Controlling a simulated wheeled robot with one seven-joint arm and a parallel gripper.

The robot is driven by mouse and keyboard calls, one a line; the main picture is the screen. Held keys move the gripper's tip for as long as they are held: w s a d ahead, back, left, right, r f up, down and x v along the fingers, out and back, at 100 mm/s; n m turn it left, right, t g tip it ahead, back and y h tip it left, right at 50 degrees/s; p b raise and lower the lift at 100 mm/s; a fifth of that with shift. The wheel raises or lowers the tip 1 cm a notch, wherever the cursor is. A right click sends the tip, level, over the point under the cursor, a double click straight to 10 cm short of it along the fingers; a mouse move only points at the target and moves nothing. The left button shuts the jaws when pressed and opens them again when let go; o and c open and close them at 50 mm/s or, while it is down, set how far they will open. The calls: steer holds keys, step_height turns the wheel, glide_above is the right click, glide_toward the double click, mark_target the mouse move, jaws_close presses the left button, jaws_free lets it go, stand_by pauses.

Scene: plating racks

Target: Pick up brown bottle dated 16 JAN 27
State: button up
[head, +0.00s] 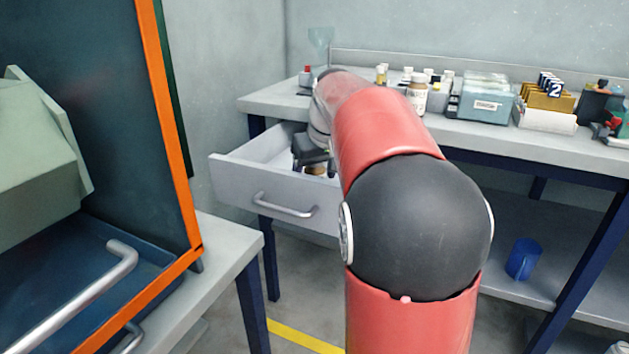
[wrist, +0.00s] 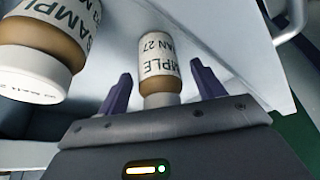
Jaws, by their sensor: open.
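My gripper (head: 318,160) is down in the open drawer (head: 262,190) in the head view. In the wrist view its two purple fingers (wrist: 160,74) stand open on either side of a brown bottle (wrist: 160,52). That bottle's white label reads "SAMPLE" and "JAN 27"; the day number is not clearly readable. Gaps show between the bottle and both fingers. A second brown bottle (wrist: 40,45) with a white cap and a "SAMPLE" label is at the left, outside the fingers; its date is not legible. In the head view my arm and gripper hide most of the drawer's inside.
The drawer's walls are close around my gripper. The bench top (head: 270,103) above holds several bottles, a clear teal box (head: 487,100) and yellow holders (head: 545,98). A blue cup (head: 523,259) stands on the lower shelf. An orange-edged cabinet (head: 170,130) is at the left.

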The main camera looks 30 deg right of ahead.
steer(key=shift+w+f, duration=0.2)
steer(key=shift+f, duration=0.2)
steer(key=shift+c, duration=0.3)
steer(key=c, duration=1)
step_height(320, 180, up, 20)
steer(key=shift+r+p, duration=0.1)
steer(key=shift+p, duration=0.8)
